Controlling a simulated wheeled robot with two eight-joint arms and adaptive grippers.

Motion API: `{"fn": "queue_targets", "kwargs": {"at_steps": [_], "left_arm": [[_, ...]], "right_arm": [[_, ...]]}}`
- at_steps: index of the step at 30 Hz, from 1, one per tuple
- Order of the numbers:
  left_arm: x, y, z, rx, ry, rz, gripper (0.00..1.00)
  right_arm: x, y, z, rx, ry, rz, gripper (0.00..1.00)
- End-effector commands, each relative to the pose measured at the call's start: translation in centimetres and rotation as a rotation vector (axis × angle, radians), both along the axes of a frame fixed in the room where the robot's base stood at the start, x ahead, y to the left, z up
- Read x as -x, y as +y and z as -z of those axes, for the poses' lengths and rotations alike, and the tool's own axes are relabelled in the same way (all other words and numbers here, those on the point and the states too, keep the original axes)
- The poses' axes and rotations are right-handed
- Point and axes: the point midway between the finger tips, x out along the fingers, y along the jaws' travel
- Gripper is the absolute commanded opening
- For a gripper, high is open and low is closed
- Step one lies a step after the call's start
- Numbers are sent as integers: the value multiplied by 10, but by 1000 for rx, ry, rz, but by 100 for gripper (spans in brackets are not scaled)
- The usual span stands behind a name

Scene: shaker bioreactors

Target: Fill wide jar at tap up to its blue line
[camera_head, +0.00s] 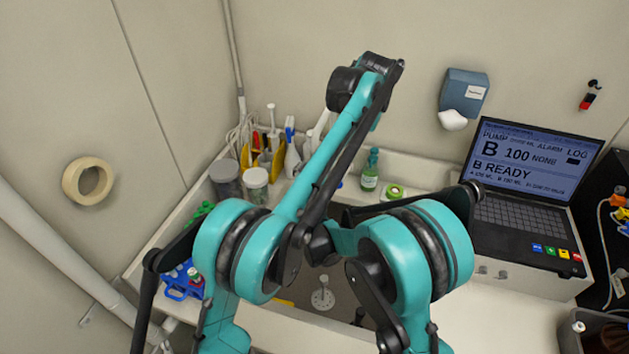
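I cannot identify the wide jar with certainty. A grey-lidded dark jar (225,180) and a pale-lidded clear jar (256,186) stand at the back left of the bench, and no blue line shows on either. The tap cannot be made out; my raised arm covers the middle back of the bench. The sink (335,285) lies partly hidden beneath my arms, with a white round fitting (322,298) on its floor. My teal arm links cross the centre of the view. Neither gripper's fingertips can be made out.
A green bottle (369,172) and a green-centred roll (394,191) stand behind the sink. A laptop (524,180) reading "B READY" stands at right. A blue rack (183,282) sits at left. A dispenser (463,95) hangs on the back wall. The front-right counter (500,315) is clear.

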Motion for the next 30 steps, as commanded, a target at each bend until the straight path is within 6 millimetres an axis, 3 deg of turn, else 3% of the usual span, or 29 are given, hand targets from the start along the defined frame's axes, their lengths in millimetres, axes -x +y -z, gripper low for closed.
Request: {"fn": "queue_targets", "kwargs": {"at_steps": [18,30], "left_arm": [[0,0,11,0,0,0,0],[0,0,11,0,0,0,0]], "right_arm": [[80,20,0,0,0,-2,26],[85,21,-1,1,-1,-1,26]]}}
